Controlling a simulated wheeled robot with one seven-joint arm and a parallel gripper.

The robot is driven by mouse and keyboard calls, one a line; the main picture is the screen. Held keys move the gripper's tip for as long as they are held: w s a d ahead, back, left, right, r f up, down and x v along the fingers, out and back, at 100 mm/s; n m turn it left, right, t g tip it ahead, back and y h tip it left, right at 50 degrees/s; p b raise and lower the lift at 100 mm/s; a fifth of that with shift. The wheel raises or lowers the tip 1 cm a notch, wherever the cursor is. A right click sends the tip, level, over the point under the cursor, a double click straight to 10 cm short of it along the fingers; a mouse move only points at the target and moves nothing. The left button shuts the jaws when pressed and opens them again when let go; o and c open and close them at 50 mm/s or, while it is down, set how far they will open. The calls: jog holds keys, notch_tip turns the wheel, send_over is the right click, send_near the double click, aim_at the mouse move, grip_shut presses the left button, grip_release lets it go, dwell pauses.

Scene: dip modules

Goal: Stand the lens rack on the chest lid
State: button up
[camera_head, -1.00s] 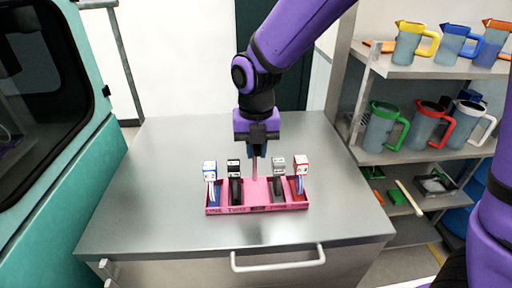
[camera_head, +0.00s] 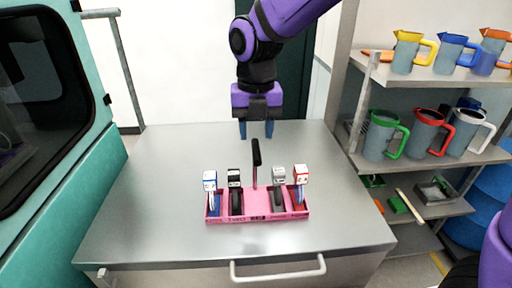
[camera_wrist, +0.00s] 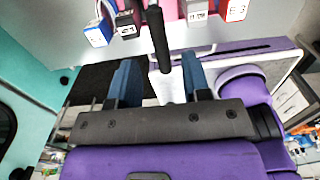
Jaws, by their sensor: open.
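The lens rack is a pink tray (camera_head: 258,217) with a tall black-topped centre handle (camera_head: 256,155) and several labelled pieces standing in its slots. It stands upright on the grey metal chest lid (camera_head: 160,200), near the front edge. My gripper (camera_head: 256,132) is open and empty, above and behind the handle. In the wrist view the open blue fingers (camera_wrist: 160,75) point toward the rack, and the black handle (camera_wrist: 158,40) shows between and beyond their tips, apart from them. The rack's base is mostly cut off there.
A shelf unit (camera_head: 430,75) with several jugs stands at the right. A teal cabinet (camera_head: 90,160) with a dark window is at the left. The lid is clear around the rack. A bar handle (camera_head: 278,270) is on the chest's front.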

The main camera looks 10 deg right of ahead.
notch_tip(320, 180, up, 4)
jog(key=shift+r, duration=0.25)
jog(key=shift+d+r, duration=0.15)
jog(key=shift+d, duration=0.1)
jog(key=s+d+r+m+t, duration=0.1)
jog(key=s+d+r+m, duration=0.2)
jog(key=d+m, duration=0.5)
jog(key=s+d+r+m+t, duration=0.2)
jog(key=s+d+r+m, duration=0.15)
jog(key=d+m, duration=0.45)
jog(key=s+d+m+t, duration=0.1)
jog(key=s+d+m, duration=0.3)
jog(key=m, duration=0.5)
jog(key=s+d+f+m+t, duration=0.1)
jog(key=s+d+m, duration=0.3)
jog(key=s+m, duration=0.3)
jog(key=shift+f+m, duration=0.2)
jog(key=shift+m, duration=1.6)
